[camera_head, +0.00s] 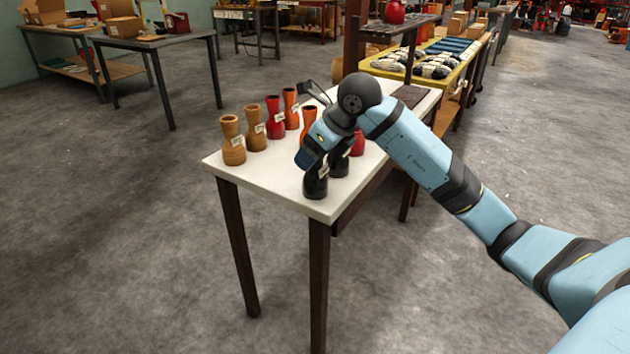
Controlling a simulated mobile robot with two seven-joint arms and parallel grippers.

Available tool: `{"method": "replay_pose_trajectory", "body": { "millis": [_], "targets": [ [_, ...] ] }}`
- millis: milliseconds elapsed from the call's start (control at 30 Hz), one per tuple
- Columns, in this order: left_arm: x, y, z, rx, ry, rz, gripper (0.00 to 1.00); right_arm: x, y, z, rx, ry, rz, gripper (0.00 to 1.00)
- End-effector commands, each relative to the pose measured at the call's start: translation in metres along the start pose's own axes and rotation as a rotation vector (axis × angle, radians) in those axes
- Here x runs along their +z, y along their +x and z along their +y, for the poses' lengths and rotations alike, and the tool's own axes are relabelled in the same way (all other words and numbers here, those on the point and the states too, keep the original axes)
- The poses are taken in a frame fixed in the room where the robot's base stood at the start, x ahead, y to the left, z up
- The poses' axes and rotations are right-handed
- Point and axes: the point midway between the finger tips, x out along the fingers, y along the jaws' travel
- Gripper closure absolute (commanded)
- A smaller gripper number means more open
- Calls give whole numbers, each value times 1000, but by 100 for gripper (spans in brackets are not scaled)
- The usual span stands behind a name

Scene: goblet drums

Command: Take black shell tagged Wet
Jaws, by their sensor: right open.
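Two black shells stand upright at the front right corner of the white table (275,186). The nearer black shell (316,187) carries a small pale tag on its upper part. The other black shell (339,167) stands just behind it, also with a pale tag, partly covered by my arm. I cannot read the tags. My right gripper (306,160) is open at the top of the nearer shell and hides its rim. I cannot tell whether the fingers touch it. My left gripper is not in view.
Tan shells (232,142), red shells (274,118) and orange shells (290,108) stand upright behind and to the left. A red shell (358,145) is partly behind my arm. A yellow-edged bench (454,75) stands behind.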

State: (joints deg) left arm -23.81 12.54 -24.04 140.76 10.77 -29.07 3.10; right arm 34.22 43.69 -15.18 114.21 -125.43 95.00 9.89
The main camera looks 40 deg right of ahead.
Motion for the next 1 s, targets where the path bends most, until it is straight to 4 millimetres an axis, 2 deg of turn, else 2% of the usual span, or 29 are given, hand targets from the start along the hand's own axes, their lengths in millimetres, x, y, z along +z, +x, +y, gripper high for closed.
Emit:
{"method": "replay_pose_trajectory", "body": {
  "millis": [233, 267, 533, 800, 1000],
  "targets": [
    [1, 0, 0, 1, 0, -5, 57, 0, 2, 0, -1, 0, 0, 27],
    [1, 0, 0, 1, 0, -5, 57, 0, 2, 0, -1, 0, 0, 30],
    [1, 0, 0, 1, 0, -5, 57, 0, 2, 0, -1, 0, 0, 92],
    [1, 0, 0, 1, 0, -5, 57, 1, 1, 0, -1, 0, 0, 92],
    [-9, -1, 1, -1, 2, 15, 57, 10, -13, 0, -1, -1, -1, 92]
  ]
}}
